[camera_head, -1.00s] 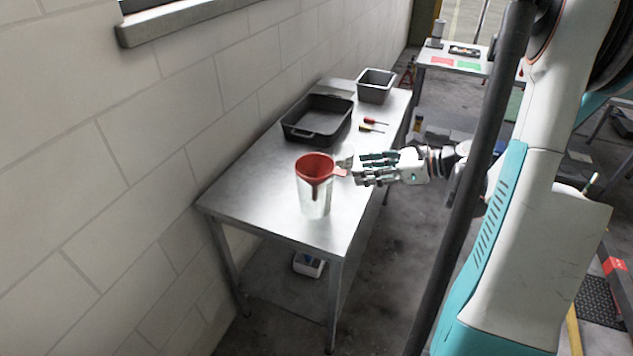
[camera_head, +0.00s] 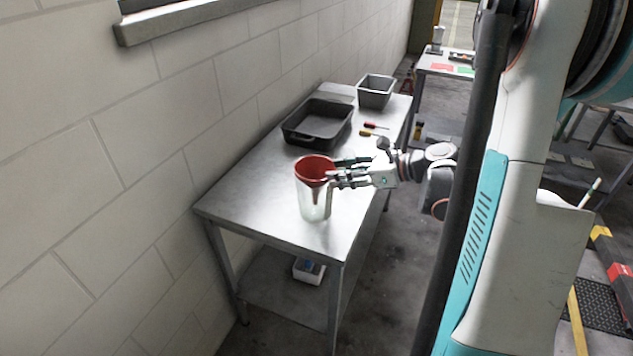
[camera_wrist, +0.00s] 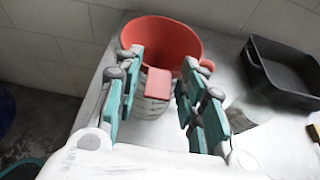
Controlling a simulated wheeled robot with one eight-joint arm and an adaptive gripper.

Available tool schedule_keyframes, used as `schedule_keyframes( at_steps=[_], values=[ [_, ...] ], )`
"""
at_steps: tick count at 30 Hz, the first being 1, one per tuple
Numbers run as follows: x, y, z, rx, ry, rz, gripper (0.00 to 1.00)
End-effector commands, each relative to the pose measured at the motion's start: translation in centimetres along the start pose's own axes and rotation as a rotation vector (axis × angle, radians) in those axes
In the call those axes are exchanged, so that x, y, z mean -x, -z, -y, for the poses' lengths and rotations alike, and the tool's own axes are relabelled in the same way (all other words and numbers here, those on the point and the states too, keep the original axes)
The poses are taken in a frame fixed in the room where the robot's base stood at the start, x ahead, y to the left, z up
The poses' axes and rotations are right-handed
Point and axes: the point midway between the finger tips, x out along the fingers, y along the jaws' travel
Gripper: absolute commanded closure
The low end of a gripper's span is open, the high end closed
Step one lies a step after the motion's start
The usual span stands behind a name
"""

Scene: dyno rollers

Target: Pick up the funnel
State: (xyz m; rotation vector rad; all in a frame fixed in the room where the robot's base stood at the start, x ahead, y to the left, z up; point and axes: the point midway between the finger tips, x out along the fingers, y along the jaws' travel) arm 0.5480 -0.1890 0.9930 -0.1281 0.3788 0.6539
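The red funnel (camera_head: 315,167) sits upright in the mouth of a clear glass jar (camera_head: 313,204) on the metal table. Its spout hangs down inside the jar. In the wrist view, the funnel's wide cup (camera_wrist: 165,42) is straight ahead, with its flat red tab (camera_wrist: 157,83) pointing toward me. My gripper (camera_head: 338,173) is at the right side of the funnel. In the wrist view, my gripper (camera_wrist: 158,70) is open, with one finger on each side of the tab and a gap visible between them and it.
A black tray (camera_head: 318,122) and a grey bin (camera_head: 376,91) stand at the table's far end. Two screwdrivers (camera_head: 374,130) lie beside the tray. A white wall (camera_head: 130,180) runs along the table's left side. The table's near left part (camera_head: 250,200) is clear.

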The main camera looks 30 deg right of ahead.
Motion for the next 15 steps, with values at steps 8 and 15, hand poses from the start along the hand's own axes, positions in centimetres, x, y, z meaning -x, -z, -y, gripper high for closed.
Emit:
schedule_keyframes(
  at_steps=[8, 15],
  values=[
    [0.01, 0.0, -0.01, 0.0, 0.0, 0.0, 1.0],
    [0.09, -0.18, -0.02, 0.0, 0.0, 0.0, 1.0]
  ],
)
